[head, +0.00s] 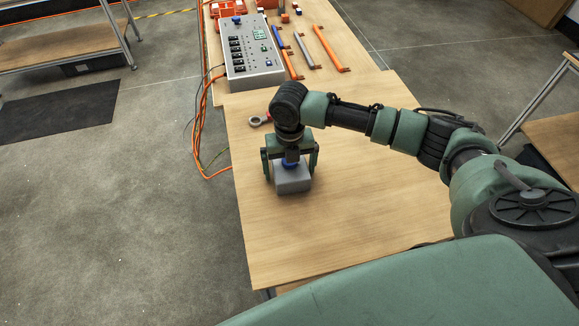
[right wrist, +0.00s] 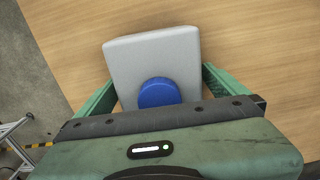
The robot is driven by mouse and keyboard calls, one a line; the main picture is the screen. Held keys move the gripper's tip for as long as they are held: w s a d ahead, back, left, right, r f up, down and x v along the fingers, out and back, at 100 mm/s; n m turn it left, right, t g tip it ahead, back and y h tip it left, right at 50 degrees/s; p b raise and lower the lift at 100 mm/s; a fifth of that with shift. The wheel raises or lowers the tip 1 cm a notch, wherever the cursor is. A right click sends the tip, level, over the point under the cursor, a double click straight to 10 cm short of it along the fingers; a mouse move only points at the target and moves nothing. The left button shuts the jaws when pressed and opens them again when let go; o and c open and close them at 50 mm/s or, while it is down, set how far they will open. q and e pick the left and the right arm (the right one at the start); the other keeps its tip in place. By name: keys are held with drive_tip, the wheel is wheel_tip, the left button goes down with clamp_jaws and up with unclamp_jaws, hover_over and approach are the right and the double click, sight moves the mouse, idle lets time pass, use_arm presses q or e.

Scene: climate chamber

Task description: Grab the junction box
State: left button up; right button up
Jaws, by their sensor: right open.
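The junction box (head: 293,182) is a small light grey box with a round blue part on top. It stands on the wooden table (head: 350,220), left of the table's middle in the head view. My right gripper (head: 291,172) is open and points down over the box, with one finger on each side of it. In the right wrist view the box (right wrist: 150,62) lies between the two green fingers, its blue part (right wrist: 158,92) close to the palm. Whether the fingers touch the box cannot be told. My left gripper is not in view.
A grey control panel (head: 253,60) with switches stands at the table's far end. Orange-handled and blue tools (head: 328,48) lie beside it. A red and grey ring-shaped item (head: 259,121) lies behind my gripper. Orange cables (head: 197,130) hang off the left edge. The table's near part is clear.

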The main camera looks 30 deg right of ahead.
drive_tip(key=c, duration=1.7)
drive_tip(key=shift+r, duration=0.1)
